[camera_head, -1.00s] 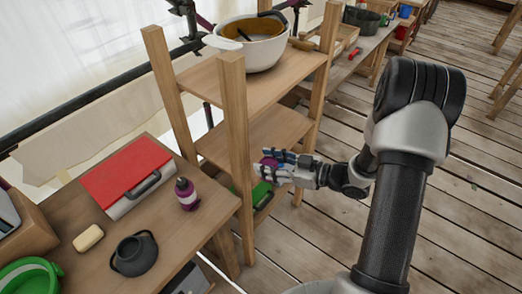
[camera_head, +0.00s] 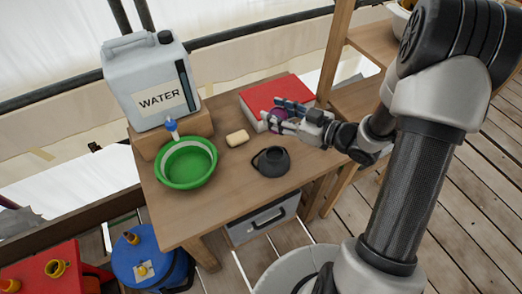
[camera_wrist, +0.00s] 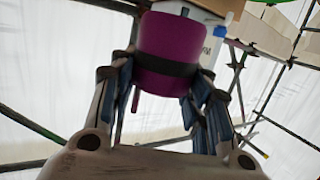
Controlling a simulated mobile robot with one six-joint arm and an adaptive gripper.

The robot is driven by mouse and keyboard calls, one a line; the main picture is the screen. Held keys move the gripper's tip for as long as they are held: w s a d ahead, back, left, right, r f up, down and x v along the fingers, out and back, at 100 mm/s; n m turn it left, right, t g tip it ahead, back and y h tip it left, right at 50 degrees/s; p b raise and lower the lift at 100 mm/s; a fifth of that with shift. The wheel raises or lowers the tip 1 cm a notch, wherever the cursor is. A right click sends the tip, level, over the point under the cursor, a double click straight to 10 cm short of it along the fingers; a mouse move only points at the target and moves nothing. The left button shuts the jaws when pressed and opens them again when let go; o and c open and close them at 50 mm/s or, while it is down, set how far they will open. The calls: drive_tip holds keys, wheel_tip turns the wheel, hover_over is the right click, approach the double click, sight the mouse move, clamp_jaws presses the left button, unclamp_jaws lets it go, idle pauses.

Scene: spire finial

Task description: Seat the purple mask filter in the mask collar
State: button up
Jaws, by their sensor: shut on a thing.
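The purple mask filter (camera_head: 279,114) is a short cylinder held between the fingers of my gripper (camera_head: 283,112). In the wrist view the filter (camera_wrist: 168,42) fills the space between the blue-padded fingers, with a dark band at its lower part. A dark grey, rounded piece with an open top (camera_head: 271,162) lies on the wooden table; it appears to be the mask with its collar. My gripper is above and slightly right of it in the head view, clear of it, near the red case.
The red case (camera_head: 277,98) lies behind my gripper. Soap (camera_head: 237,138), a green basin (camera_head: 186,162) and a water canister (camera_head: 150,84) on a wooden block (camera_head: 195,127) stand left. A shelf post (camera_head: 336,50) rises at right. The table front (camera_head: 215,212) is clear.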

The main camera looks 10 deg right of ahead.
sight(277, 111)
drive_tip(key=r, duration=0.2)
drive_tip(key=shift+w+a+r+p, duration=0.2)
drive_tip(key=shift+w+r+p, duration=0.05)
drive_tip(key=shift+r+p, duration=0.15)
drive_tip(key=shift+w+d+r+m+t+h, duration=0.15)
drive_tip(key=shift+m+t+h, duration=0.15)
drive_tip(key=f+b, duration=0.2)
drive_tip(key=f, duration=0.4)
drive_tip(key=f+b, duration=0.2)
drive_tip(key=f, duration=0.5)
drive_tip(key=f+b, duration=0.2)
drive_tip(key=f, duration=0.4)
drive_tip(key=shift+d+f, duration=0.25)
drive_tip(key=shift+f, duration=0.1)
drive_tip(key=shift+f, duration=0.2)
drive_tip(key=o, duration=1.1)
drive_tip(key=shift+c, duration=0.2)
